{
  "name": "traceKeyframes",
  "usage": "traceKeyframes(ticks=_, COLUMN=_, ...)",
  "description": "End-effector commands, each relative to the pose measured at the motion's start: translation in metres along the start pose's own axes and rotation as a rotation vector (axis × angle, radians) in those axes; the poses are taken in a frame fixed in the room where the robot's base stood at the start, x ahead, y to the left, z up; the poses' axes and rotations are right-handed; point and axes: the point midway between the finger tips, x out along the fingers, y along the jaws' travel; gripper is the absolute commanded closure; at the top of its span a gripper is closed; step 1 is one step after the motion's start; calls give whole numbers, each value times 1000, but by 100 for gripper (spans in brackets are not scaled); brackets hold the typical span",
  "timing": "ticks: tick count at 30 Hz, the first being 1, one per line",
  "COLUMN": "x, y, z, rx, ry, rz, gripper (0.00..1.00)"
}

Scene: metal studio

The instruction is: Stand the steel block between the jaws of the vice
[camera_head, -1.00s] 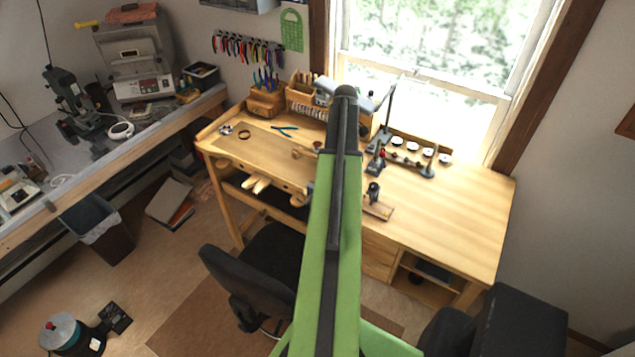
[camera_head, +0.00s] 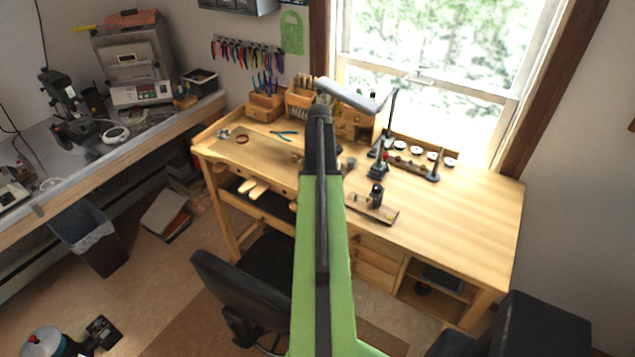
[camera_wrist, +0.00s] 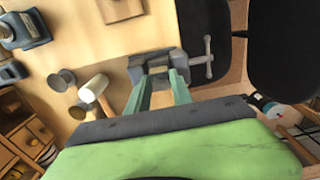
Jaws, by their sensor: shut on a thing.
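In the wrist view the grey vice (camera_wrist: 137,62) is at the bench edge, with its screw handle (camera_wrist: 207,59) to the right. My gripper (camera_wrist: 160,75) reaches toward it, with its two pale green fingers converging at the vice from below in the picture. The fingers are shut on a small grey piece, likely the steel block (camera_wrist: 158,70), whose outline is hard to tell from the vice. I cannot tell whether the block is between the jaws or just above them. In the head view my arm covers the gripper, the block and the vice.
The wooden bench (camera_head: 455,215) has clear room at its right. A mallet (camera_wrist: 95,88) and two small round metal pieces lie left of the vice in the wrist view. A black chair (camera_head: 235,295) stands before the bench. A small stand (camera_head: 376,200) is right of my arm.

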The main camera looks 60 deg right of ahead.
Motion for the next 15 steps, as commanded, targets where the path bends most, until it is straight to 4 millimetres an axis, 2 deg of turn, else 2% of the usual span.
traceKeyframes(ticks=15, x=13, y=0, z=1, rx=1, ry=-1, rz=-1, gripper=100)
